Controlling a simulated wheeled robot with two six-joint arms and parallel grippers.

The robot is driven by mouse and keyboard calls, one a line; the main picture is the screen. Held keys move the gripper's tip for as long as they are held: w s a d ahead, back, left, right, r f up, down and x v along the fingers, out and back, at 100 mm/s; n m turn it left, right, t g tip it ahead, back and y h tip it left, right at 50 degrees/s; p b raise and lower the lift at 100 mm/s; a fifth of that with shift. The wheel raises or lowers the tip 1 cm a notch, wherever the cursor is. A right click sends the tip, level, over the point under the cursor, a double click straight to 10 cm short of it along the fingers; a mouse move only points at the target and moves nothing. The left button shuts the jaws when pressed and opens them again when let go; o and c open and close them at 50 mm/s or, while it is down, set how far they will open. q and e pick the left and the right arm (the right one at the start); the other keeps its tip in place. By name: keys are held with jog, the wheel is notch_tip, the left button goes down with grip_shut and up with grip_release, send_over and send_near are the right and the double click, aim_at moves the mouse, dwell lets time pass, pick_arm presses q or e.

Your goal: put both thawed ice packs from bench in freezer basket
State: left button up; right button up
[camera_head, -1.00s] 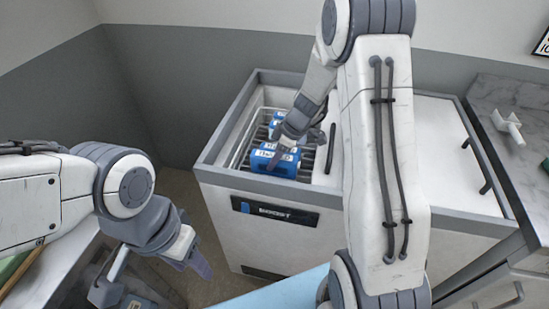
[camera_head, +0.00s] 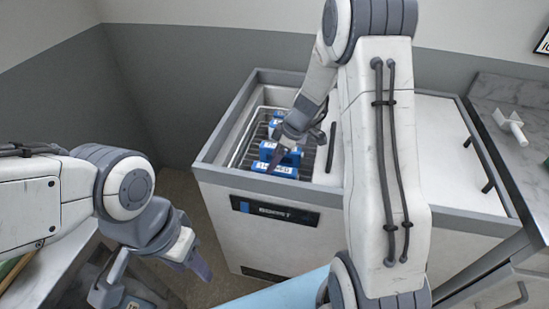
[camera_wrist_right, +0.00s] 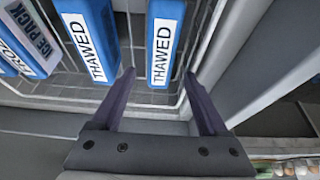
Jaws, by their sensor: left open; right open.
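Two blue ice packs with white THAWED labels stand in the wire freezer basket (camera_wrist_right: 135,100): a left one (camera_wrist_right: 88,35) and a right one (camera_wrist_right: 165,40) in the right wrist view. In the head view a blue pack (camera_head: 275,168) shows at the basket's front end, below my right gripper (camera_head: 288,147). My right gripper, also in its wrist view (camera_wrist_right: 159,75), is open, its fingers apart on either side of the right THAWED pack's near end. I cannot tell if they touch it. My left gripper (camera_head: 192,265) is open and empty, low beside the left bench.
Other blue packs, with partly visible ICE PACK (camera_wrist_right: 35,35) and FROZEN (camera_wrist_right: 12,58) labels, lie left in the basket. The freezer (camera_head: 270,235) is open on its left half; a white lid (camera_head: 430,140) covers the right. A marble counter (camera_head: 490,95) stands at right.

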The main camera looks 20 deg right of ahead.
jog(key=shift+r+p, duration=0.35)
jog(key=shift+p, duration=0.05)
jog(key=shift+r+p, duration=0.4)
jog(key=shift+p, duration=0.1)
jog(key=v, duration=1.2)
jog(key=s+a+r+m+g, duration=0.1)
jog(key=s+a, duration=0.4)
jog(key=a, duration=0.2)
jog(key=s+a+r+g, duration=0.1)
jog(key=s+a, duration=0.4)
jog(key=a, duration=0.2)
jog(key=s+a+m+h, duration=0.1)
jog(key=s+a, duration=0.1)
jog(key=s, duration=0.6)
jog(key=s+a+m+h, duration=0.1)
jog(key=s+a+m, duration=0.1)
jog(key=s, duration=0.6)
jog(key=shift+s+a+f+h, duration=0.3)
jog(key=shift+s+a, duration=0.1)
jog(key=shift+a, duration=0.3)
jog(key=shift+r, duration=0.1)
